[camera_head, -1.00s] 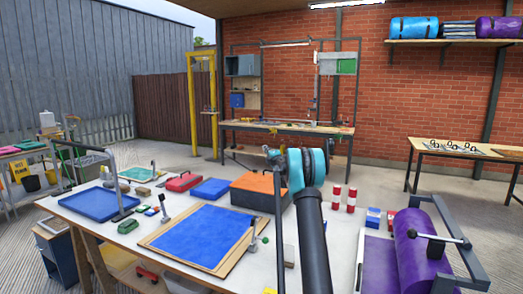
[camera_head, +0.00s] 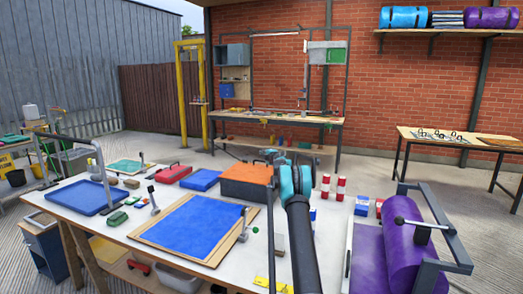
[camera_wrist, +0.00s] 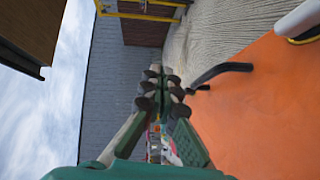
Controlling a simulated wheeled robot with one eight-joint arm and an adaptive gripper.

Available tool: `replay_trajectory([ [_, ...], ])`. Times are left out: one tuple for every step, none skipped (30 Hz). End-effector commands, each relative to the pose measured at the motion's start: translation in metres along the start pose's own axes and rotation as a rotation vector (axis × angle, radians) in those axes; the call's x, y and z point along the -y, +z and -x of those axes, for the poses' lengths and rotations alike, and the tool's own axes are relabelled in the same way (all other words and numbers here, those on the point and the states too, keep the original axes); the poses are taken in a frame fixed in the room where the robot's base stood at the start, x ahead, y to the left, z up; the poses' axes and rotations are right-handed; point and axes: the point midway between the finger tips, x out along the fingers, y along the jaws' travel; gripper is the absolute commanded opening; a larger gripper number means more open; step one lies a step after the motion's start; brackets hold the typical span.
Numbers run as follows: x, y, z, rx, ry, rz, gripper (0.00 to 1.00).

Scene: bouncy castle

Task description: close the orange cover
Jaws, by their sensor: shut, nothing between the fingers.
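The orange cover (camera_head: 246,174) is the top of a dark box on the workbench, just left of my arm. The box's dark side (camera_head: 238,194) shows below it. How far the cover stands open I cannot tell. In the wrist view the orange cover (camera_wrist: 262,105) fills the right side as a broad flat surface, with a curved black handle-like part (camera_wrist: 222,70) at its edge. My gripper (camera_wrist: 158,78) is shut and empty, its fingertips together just left of that black part; contact is not clear. In the head view my wrist mostly hides the gripper, beside the cover's right end.
A blue panel (camera_head: 195,230), a blue tray (camera_head: 90,198), a blue box (camera_head: 202,179) and a red case (camera_head: 172,173) lie left of the cover. Red-and-white cans (camera_head: 326,186) and a purple roll (camera_head: 410,244) stand right of my arm.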

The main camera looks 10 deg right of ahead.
Motion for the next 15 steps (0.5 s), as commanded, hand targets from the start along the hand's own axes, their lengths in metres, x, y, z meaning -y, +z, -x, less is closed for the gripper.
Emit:
replay_trajectory([
  [0.005,0.002,-0.002,0.0,-0.016,-0.013,0.0],
  [0.008,0.003,-0.003,0.0,-0.014,-0.014,0.0],
  [0.012,0.004,-0.004,0.0,-0.013,-0.013,0.0],
  [0.015,0.004,-0.004,0.0,-0.013,-0.013,0.0],
  [0.017,0.005,-0.005,0.0,-0.013,-0.013,0.0],
  [0.02,0.005,-0.006,0.0,-0.012,-0.013,0.0],
  [0.021,0.006,-0.006,0.0,-0.012,-0.013,0.0],
  [0.023,0.006,-0.007,0.0,-0.012,-0.013,0.0],
  [0.025,0.007,-0.007,0.0,-0.012,-0.013,0.0],
  [0.027,0.007,-0.007,0.0,-0.012,-0.013,0.0],
  [0.028,0.007,-0.008,0.0,-0.012,-0.013,0.0],
  [0.03,0.007,-0.008,0.0,-0.012,-0.013,0.0],
  [0.031,0.008,-0.008,0.0,-0.012,-0.013,0.0],
  [0.032,0.008,-0.008,0.0,-0.012,-0.013,0.0],
  [0.033,0.008,-0.008,-0.001,-0.012,-0.013,0.0],
])
